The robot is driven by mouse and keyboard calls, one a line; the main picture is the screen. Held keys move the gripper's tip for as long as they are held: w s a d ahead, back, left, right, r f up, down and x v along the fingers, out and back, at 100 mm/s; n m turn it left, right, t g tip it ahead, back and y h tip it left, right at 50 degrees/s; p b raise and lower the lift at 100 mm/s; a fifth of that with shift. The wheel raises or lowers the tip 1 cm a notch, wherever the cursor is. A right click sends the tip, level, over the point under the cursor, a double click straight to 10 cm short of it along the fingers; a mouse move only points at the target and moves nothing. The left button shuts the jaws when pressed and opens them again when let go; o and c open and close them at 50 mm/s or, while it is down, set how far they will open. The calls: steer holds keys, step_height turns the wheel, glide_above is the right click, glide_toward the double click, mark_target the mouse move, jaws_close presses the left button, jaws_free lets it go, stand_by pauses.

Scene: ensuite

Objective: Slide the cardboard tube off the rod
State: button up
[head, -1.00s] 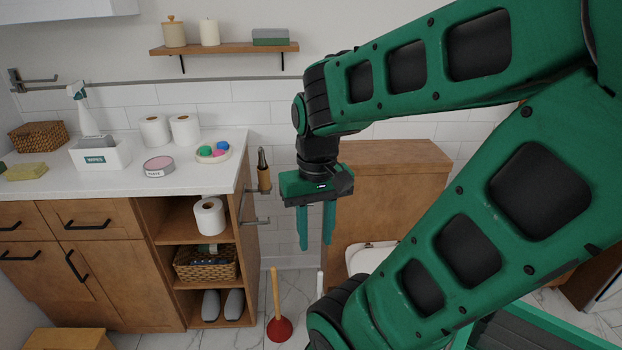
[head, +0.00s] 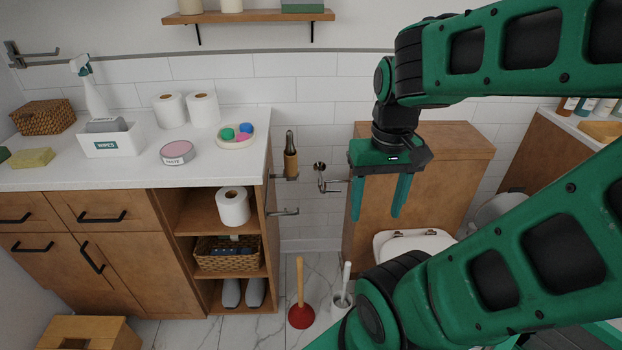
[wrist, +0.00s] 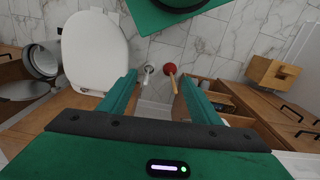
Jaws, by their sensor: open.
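My gripper (head: 377,214) hangs fingers down, open and empty, in front of the brown panel behind the toilet. A brown upright piece with a dark top (head: 291,160) stands at the right side of the cabinet, left of my gripper. I cannot tell whether it is the cardboard tube or a bottle. A bare metal rod (head: 284,212) sticks out below it. A metal holder with a short rod (head: 331,184) is on the wall, between that piece and my gripper.
The toilet (head: 405,243) is below my gripper. A red plunger (head: 301,316) and a toilet brush (head: 343,294) stand on the floor. The counter (head: 130,150) carries paper rolls (head: 203,109), a wipes box (head: 108,142) and a dish (head: 236,138). One roll (head: 233,206) is on the shelf.

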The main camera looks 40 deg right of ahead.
steer(key=w+a+f+n+t+y, duration=0.3)
steer(key=w+f+n+t+y, duration=0.4)
steer(key=w+f+n, duration=1.15)
steer(key=w+d+m+t, duration=0.1)
steer(key=w, duration=0.3)
steer(key=w+d+f+m+t+y, duration=0.1)
steer(key=w+m+t, duration=0.1)
steer(key=w, duration=0.2)
steer(key=w+d+f+m+t, duration=0.1)
steer(key=w+m, duration=0.1)
steer(key=w, duration=0.2)
steer(key=shift+w+f, duration=0.1)
steer(key=w+d+r+m+t+h, duration=0.1)
steer(key=w+d+m+t, duration=0.1)
steer(key=d+t, duration=0.2)
steer(key=m+t+h, duration=0.2)
steer(key=t+h, duration=0.1)
steer(key=h, duration=0.1)
glide_toward(296, 166)
steer(key=w, duration=0.5)
steer(key=w+a, duration=0.1)
steer(key=w, duration=0.2)
steer(key=w+a, duration=0.1)
steer(key=w, duration=0.3)
steer(key=shift+a, duration=0.15)
